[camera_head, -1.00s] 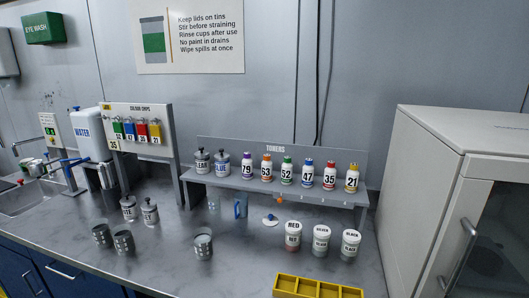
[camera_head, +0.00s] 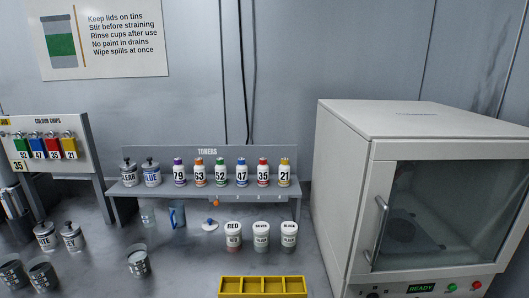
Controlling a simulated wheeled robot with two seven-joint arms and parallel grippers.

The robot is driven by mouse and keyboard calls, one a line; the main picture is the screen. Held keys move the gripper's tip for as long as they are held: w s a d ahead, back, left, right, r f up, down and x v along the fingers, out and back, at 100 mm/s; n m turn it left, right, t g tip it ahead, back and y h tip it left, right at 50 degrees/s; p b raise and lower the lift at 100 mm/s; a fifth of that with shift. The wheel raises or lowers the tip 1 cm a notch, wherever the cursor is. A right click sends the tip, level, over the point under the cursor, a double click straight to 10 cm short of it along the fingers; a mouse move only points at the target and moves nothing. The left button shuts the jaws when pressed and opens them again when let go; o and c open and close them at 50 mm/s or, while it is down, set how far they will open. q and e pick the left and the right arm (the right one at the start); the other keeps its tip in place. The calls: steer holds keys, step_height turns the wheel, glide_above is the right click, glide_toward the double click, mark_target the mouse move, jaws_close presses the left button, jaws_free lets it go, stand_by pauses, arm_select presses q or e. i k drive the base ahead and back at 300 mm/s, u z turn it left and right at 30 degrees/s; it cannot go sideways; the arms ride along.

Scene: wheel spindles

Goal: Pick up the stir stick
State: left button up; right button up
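I cannot make out a stir stick on the counter. A poster (camera_head: 105,40) on the wall shows a picture of a stick beside a tin. A grey cup (camera_head: 138,263) with pale contents stands on the counter at the left. Two more dark grey cups with markings (camera_head: 42,274) stand near the left edge. Neither of my grippers is in view.
A toner shelf (camera_head: 293,193) holds several numbered bottles and two lidded tins. Below it are a blue-handled jug (camera_head: 178,216), a white lid (camera_head: 210,225) and three labelled pots (camera_head: 261,237). A yellow tray (camera_head: 262,294) lies in front. A white oven (camera_head: 340,180) fills the right.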

mark_target(15, 201)
steer(key=u, duration=0.05)
steer(key=k, duration=0.4)
steer(key=u, duration=1.45)
steer(key=i, duration=0.95)
steer(key=u, duration=0.05)
